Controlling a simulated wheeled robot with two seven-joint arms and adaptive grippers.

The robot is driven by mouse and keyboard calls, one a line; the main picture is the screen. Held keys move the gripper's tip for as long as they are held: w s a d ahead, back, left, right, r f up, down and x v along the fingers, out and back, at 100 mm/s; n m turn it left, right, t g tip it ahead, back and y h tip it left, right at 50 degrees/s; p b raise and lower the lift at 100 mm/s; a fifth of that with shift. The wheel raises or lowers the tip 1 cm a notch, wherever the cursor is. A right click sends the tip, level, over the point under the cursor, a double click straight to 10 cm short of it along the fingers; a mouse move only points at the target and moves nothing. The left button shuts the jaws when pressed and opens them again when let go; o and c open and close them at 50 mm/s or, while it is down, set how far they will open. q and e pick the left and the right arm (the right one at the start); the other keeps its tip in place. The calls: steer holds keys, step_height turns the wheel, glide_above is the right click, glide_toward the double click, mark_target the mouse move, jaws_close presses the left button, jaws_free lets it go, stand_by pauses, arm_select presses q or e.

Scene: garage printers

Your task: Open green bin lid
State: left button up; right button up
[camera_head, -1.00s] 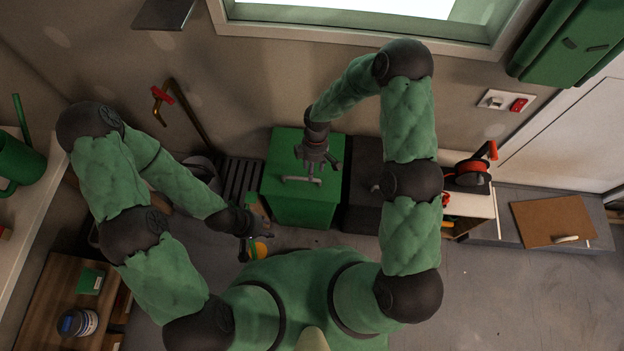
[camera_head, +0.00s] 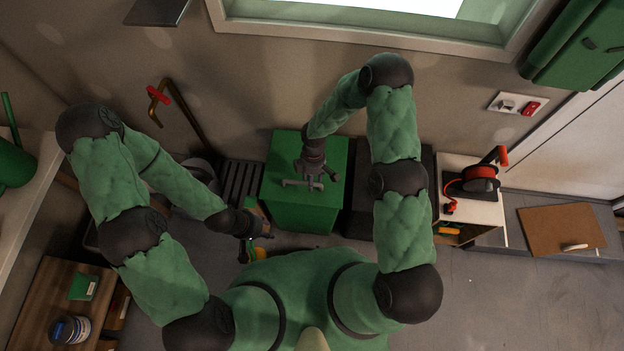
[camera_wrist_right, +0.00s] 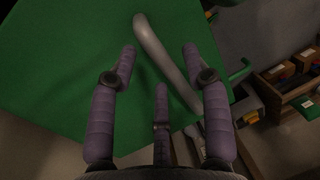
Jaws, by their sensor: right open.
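The green bin (camera_head: 300,212) stands against the wall with its lid (camera_head: 335,150) closed. A grey bar handle (camera_head: 302,184) lies across the lid. My right gripper (camera_head: 313,181) is above the lid at the handle. In the right wrist view, my right gripper (camera_wrist_right: 160,65) is open, and the handle (camera_wrist_right: 160,50) runs slantwise between its fingers over the green lid (camera_wrist_right: 70,60). I cannot tell whether a finger touches the handle. My left gripper (camera_head: 248,248) hangs low to the left of the bin; its fingers are too small to judge.
A dark slatted box (camera_head: 240,180) stands left of the bin. A white-topped cabinet (camera_head: 485,212) with a red and black reel (camera_head: 478,180) stands to the right. A brass pipe with a red valve handle (camera_head: 158,94) is on the wall. Grey floor (camera_head: 490,290) is clear at lower right.

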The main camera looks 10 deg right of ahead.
jaws_close()
